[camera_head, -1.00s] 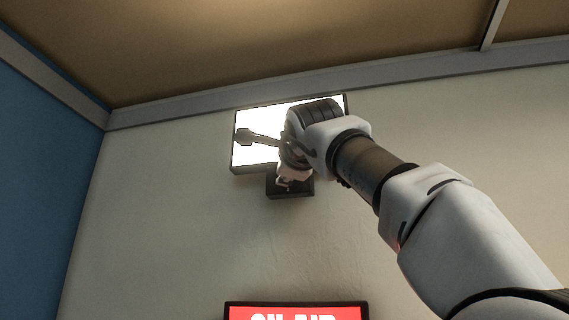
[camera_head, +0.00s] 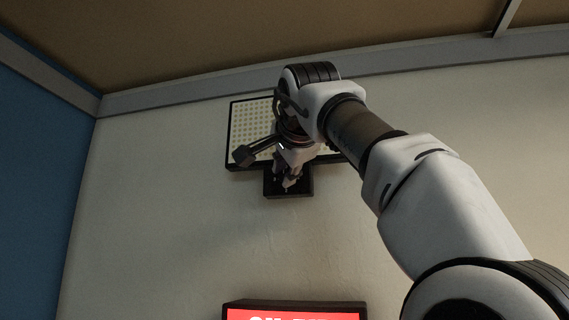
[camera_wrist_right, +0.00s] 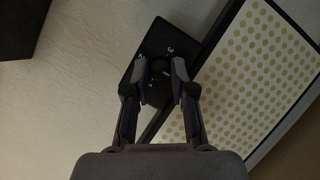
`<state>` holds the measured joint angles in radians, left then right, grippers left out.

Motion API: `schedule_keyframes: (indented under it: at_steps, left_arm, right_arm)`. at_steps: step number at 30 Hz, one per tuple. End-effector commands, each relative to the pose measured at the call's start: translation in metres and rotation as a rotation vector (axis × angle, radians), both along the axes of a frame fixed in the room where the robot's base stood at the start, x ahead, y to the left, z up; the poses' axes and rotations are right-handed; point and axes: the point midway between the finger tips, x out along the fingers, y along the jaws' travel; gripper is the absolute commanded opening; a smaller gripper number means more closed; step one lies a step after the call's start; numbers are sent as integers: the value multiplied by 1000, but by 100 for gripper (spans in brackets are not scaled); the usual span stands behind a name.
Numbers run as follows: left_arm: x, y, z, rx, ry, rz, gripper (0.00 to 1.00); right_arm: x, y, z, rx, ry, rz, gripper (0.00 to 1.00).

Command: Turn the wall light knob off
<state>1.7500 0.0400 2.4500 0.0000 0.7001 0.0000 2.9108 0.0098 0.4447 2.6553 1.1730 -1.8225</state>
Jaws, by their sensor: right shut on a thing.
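The wall light (camera_head: 249,126) is a dark-framed panel high on the white wall, its face now unlit with rows of pale yellow dots. It also fills the right of the right wrist view (camera_wrist_right: 262,75). Under its lower edge is a small black control box (camera_head: 303,188), seen too in the wrist view (camera_wrist_right: 150,42). The dark knob (camera_wrist_right: 160,72) on the box sits between the fingers of my right gripper (camera_wrist_right: 160,75), which is shut on it. In the head view my right gripper (camera_head: 288,180) covers most of the box. My left gripper is not in view.
A red lit sign (camera_head: 295,313) is on the wall below, cut off by the picture's bottom edge. The ceiling trim (camera_head: 190,94) runs just above the light. A blue wall (camera_head: 40,180) stands at the left. The wall between light and sign is bare.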

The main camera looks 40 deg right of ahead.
Motion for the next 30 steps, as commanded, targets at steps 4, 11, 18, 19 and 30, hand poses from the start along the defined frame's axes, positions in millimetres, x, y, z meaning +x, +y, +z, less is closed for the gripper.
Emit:
schedule_keyframes:
  at_steps: [4, 11, 18, 19, 30]
  left_arm:
    - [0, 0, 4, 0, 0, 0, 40]
    - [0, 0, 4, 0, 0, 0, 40]
    - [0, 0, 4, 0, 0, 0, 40]
    - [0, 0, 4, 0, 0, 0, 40]
    - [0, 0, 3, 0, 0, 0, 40]
  right_arm:
    - [-2, -1, 7, -28, 12, -1, 0]
    - [-2, 0, 5, -38, 25, -1, 0]
    - [-2, 0, 5, -37, 26, -1, 0]
    - [-2, 0, 5, -37, 26, -1, 31]
    - [0, 0, 2, -34, 33, -1, 49]
